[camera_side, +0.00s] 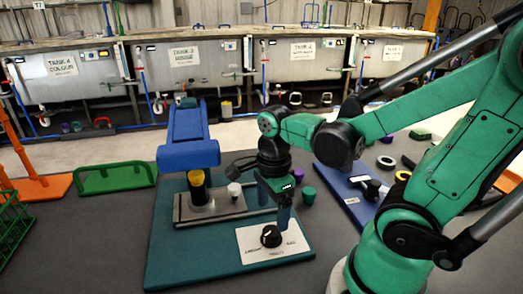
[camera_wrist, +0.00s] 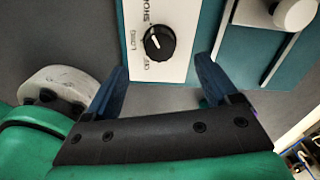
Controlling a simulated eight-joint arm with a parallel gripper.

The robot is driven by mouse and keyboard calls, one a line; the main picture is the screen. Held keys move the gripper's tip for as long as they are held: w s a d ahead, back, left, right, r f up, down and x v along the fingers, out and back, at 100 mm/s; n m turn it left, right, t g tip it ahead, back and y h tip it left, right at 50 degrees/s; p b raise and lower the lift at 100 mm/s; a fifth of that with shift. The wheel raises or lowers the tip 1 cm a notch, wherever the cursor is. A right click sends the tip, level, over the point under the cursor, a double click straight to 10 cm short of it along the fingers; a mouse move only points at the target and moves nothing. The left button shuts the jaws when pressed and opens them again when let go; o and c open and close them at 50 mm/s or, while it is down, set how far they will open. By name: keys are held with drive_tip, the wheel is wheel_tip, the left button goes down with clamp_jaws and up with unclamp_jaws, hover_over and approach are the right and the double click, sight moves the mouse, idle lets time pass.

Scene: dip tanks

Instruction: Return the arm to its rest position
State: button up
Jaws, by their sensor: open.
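My gripper (camera_side: 283,216) points down just above a black rotary knob (camera_side: 271,236) on a white label plate (camera_side: 290,243). In the wrist view my gripper (camera_wrist: 157,88) shows two blue fingers spread apart with nothing between them. The knob (camera_wrist: 159,43) lies beyond the fingertips there, and its white pointer line aims up and left. The words "LONG" and "OFF" show on the plate beside it. The plate sits on a teal board (camera_side: 175,262). I cannot tell from these views how large the gap between fingers and knob is.
A blue press-like device (camera_side: 188,140) with a yellow-black part stands behind left, with a small white cup (camera_side: 234,190) beside it. A green cup (camera_side: 309,195) stands close right. A blue board (camera_side: 350,200) lies further right. A green rack (camera_side: 115,178) and large tanks (camera_side: 190,65) are further off.

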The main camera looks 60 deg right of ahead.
idle(0.3)
drive_tip(key=n, duration=0.2)
drive_tip(key=shift+w+a+r+n+t, duration=0.15)
drive_tip(key=shift+w+r+n+t, duration=0.15)
drive_tip(key=shift+w+n+t, duration=0.1)
drive_tip(key=w+a+r+n+t, duration=0.1)
drive_tip(key=w+r+n+t, duration=0.1)
drive_tip(key=n, duration=0.8)
drive_tip(key=w+a+r+n+t, duration=0.1)
drive_tip(key=w+r+n+t, duration=0.1)
drive_tip(key=n, duration=0.9)
drive_tip(key=shift+w+a+r+t, duration=0.4)
drive_tip(key=shift+r+t, duration=0.45)
drive_tip(key=shift+t, duration=0.35)
